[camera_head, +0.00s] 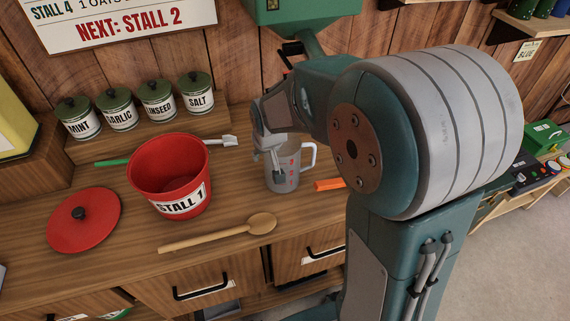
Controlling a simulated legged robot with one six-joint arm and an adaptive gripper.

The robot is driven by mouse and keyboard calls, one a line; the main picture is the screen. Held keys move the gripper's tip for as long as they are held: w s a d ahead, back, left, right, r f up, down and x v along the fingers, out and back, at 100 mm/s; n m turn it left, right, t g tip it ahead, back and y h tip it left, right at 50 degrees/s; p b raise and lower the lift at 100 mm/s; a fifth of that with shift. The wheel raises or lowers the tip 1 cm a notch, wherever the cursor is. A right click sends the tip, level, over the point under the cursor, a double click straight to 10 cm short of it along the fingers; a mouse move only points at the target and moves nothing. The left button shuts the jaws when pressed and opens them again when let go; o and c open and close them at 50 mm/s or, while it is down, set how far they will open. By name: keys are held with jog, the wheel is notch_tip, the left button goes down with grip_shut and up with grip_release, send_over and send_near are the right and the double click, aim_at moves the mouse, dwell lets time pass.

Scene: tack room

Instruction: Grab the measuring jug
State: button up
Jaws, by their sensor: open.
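The measuring jug (288,180) is a translucent grey cup with red marks and a white handle on its right side. It stands upright on the wooden counter, right of the red bucket. My gripper (277,170) is at the jug, pointing down, with its fingers in front of or over the jug's rim and upper wall. It is open. I cannot tell whether a finger is inside the jug or touching it. My arm hides what lies behind and to the right of the jug.
A red bucket (168,178) labelled STALL 1 stands left of the jug, with a red lid (84,222) beside it. A wooden spoon (220,233) lies in front. An orange-handled tool (329,184) lies right of the jug. Labelled canisters (157,100) line the back.

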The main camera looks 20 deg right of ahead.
jog(key=shift+x, duration=0.9)
grip_shut()
jog(key=shift+r, duration=0.15)
